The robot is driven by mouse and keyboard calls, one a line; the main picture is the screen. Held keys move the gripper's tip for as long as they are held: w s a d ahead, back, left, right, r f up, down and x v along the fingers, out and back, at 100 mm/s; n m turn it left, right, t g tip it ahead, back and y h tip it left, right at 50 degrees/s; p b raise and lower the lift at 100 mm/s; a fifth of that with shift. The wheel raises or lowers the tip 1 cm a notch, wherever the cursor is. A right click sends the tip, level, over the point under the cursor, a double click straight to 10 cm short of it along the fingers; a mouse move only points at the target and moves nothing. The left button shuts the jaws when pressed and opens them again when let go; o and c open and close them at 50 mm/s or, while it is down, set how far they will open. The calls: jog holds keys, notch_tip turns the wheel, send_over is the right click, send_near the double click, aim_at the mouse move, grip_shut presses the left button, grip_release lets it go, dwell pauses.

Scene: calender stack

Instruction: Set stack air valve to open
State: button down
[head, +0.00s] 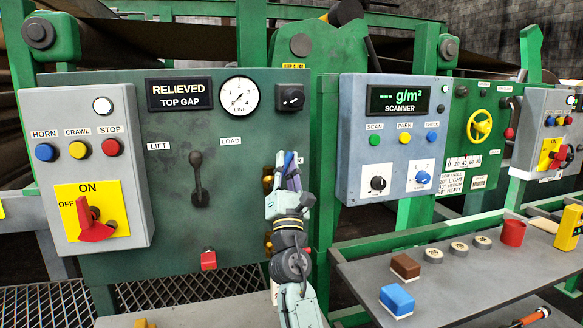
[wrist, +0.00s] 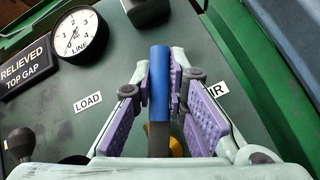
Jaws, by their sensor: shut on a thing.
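The stack air valve has a blue lever handle (wrist: 160,95) on a grey stem, with a bit of brass (wrist: 177,146) behind it in the wrist view. My gripper (wrist: 161,78) is shut on the blue handle, one purple pad on each side. In the head view my gripper (head: 287,172) is at the right part of the green panel, and a sliver of blue shows at its fingers. Brass parts (head: 267,182) show beside it; my arm hides most of the valve. The AIR label (wrist: 217,90) is partly covered by a finger.
The green panel (head: 225,190) carries a line gauge (head: 238,95), a dark LIFT/LOAD lever (head: 197,175) and a red knob (head: 208,259). A grey switch box (head: 87,165) is left, the scanner box (head: 392,140) right. A bench (head: 450,285) holds loose items.

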jog(key=n+y, duration=0.2)
jog(key=a+n+g+y, duration=0.1)
jog(key=n+y, duration=0.2)
jog(key=a+n+y, duration=0.1)
jog(key=n+y, duration=0.1)
jog(key=shift+s+r+n, duration=0.3)
jog(key=shift+s+n, duration=0.05)
jog(key=shift+n, duration=0.05)
jog(key=shift+s+a+n+g+y+b, duration=0.1)
jog(key=shift+a+n+g+y+b, duration=0.2)
jog(key=shift+n+g+y, duration=0.65)
jog(key=shift+s+a+n+g+y+b, duration=0.1)
jog(key=shift+a+n+g+y+b, duration=0.2)
jog(key=shift+n+y, duration=1.1)
jog(key=shift+g, duration=0.25)
jog(key=c, duration=1.6)
grip_release()
jog(key=shift+d, duration=0.1)
jog(key=v, duration=1.2)
